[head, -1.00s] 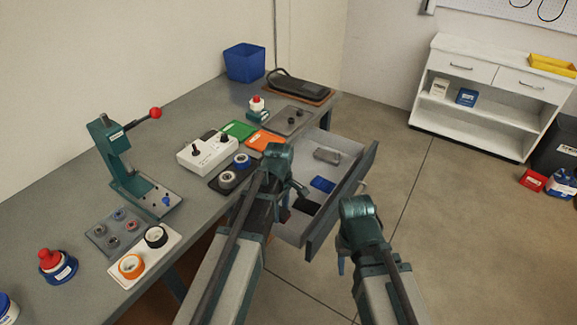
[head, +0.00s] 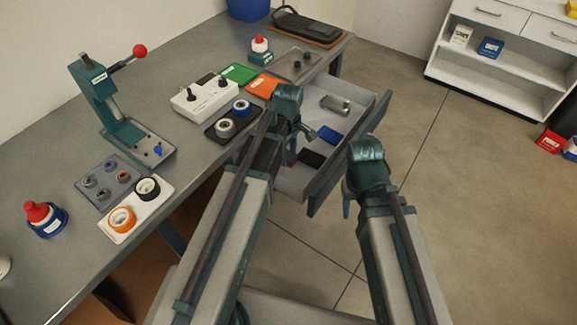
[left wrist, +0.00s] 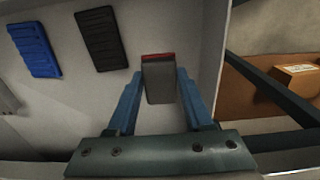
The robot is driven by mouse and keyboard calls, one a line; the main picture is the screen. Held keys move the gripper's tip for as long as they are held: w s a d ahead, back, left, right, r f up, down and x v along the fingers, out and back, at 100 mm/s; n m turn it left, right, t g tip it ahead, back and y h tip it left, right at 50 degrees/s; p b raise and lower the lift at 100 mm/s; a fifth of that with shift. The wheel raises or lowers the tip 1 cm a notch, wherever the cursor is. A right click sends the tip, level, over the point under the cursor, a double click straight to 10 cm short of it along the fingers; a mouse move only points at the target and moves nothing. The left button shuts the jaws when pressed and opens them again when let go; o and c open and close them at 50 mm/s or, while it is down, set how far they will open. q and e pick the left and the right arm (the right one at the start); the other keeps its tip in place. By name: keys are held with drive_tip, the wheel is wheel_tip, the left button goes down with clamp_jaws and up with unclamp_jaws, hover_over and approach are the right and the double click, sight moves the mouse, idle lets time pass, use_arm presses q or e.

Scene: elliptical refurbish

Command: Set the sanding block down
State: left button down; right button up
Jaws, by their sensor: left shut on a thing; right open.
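The sanding block (left wrist: 159,84), a dark grey block with a red strip at its far end, is between the blue fingers of my left gripper (left wrist: 159,74) in the left wrist view. The gripper is shut on it, over the light grey floor of the open drawer (head: 349,165). I cannot tell whether the block touches the drawer floor.
The drawer also holds a blue item (head: 328,135), a black item (head: 311,159) and a grey item (head: 335,104). The workbench (head: 190,170) beside it carries a press (head: 110,105), a white control box (head: 204,99) and several trays. Open floor lies to the right.

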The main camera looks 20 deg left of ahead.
sight(288, 172)
use_arm(q)
drive_tip(key=shift+f+b, duration=2.55)
drive_tip(key=shift+f, duration=0.6)
drive_tip(key=shift+r, duration=0.15)
drive_tip(key=c, duration=0.8)
unclamp_jaws()
drive_tip(key=shift+f, duration=0.2)
drive_tip(key=o, duration=0.5)
drive_tip(key=shift+r, duration=0.1)
